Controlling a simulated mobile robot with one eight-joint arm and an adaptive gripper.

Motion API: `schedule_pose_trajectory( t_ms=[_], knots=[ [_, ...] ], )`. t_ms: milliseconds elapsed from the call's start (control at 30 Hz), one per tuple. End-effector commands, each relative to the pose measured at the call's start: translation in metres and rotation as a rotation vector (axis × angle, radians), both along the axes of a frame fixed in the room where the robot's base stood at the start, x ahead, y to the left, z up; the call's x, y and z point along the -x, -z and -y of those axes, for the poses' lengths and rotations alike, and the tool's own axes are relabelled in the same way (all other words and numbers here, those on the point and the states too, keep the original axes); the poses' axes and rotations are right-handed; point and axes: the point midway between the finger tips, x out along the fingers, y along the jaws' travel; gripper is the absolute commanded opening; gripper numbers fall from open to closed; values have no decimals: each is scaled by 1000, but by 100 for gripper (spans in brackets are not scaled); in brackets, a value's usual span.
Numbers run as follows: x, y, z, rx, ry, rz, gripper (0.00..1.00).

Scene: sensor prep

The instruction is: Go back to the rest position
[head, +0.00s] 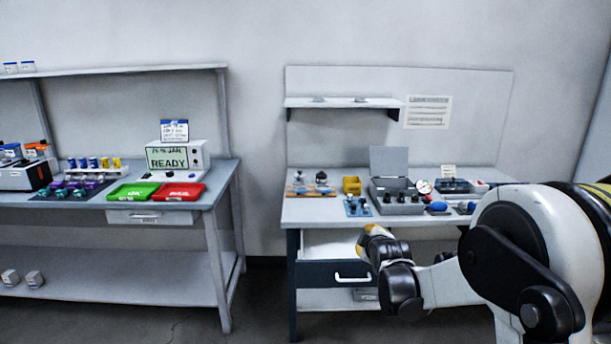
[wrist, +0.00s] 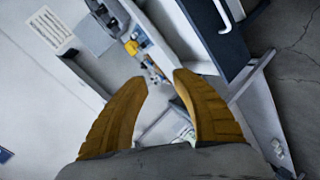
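My gripper (head: 371,238) shows in the head view in front of the right workbench, just below the level of its top. Its yellow-brown fingertips are partly hidden by the dark wrist. In the wrist view my gripper (wrist: 162,77) has its two fingers apart with nothing between them. The wrist view is tilted, with the bench and its items beyond the fingers. My white and black arm reaches in from the right of the head view.
The right workbench (head: 300,211) has an open drawer (head: 335,272) near my gripper. On it stand a grey open case (head: 400,209), a yellow bin (head: 352,185) and a gauge (head: 424,187). The left bench holds a green tray (head: 133,192) and a red tray (head: 178,192). Floor between the benches is clear.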

Motion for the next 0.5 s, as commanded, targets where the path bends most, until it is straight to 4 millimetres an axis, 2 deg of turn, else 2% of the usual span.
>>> schedule_pose_trajectory(
  t_ms=[33,200,367,500],
  knots=[
    [22,-17,1,-51,26,-29,32],
    [98,-56,2,-240,133,-127,32],
    [179,-75,3,-409,250,-218,32],
    [254,-77,3,-547,365,-295,32]
  ],
)
